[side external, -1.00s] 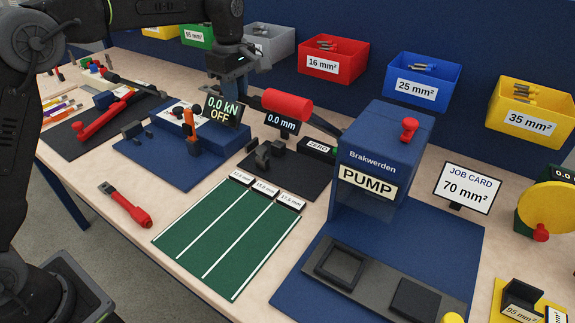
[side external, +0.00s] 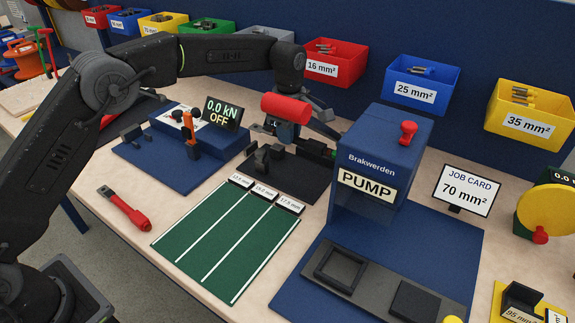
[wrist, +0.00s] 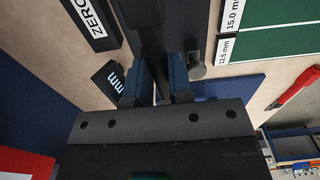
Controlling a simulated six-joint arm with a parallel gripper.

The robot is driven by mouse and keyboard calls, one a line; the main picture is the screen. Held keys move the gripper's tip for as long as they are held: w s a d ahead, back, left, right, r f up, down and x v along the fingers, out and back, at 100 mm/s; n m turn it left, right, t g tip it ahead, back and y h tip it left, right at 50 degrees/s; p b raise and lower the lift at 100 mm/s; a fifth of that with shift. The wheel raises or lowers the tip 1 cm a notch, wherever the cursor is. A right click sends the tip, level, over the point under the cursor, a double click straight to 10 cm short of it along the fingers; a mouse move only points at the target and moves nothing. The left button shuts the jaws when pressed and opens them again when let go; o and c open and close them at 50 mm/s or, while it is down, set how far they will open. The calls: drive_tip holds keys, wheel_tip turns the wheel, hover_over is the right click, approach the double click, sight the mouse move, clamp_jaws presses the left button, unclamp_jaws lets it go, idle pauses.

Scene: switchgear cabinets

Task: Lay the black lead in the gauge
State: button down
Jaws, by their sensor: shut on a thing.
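The gauge (side external: 288,178) is a dark plate with upright grey jaws, right of the blue tester. In the wrist view its dark plate (wrist: 165,25) and a grey jaw knob (wrist: 196,66) show just ahead of my fingers.
The gauge readout (wrist: 110,80) and ZERO button (wrist: 92,20) are beside the fingers. A green lined mat (side external: 225,235) and a red-handled tool (side external: 125,208) lie in front.

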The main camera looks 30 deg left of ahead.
sight(289, 170)
wheel_tip(289, 170, down, 8)
drive_tip(key=shift+f, duration=0.25)
drive_tip(key=shift+f, duration=0.1)
drive_tip(key=c, duration=1)
unclamp_jaws()
drive_tip(key=shift+f, duration=0.1)
drive_tip(key=shift+c, duration=0.2)
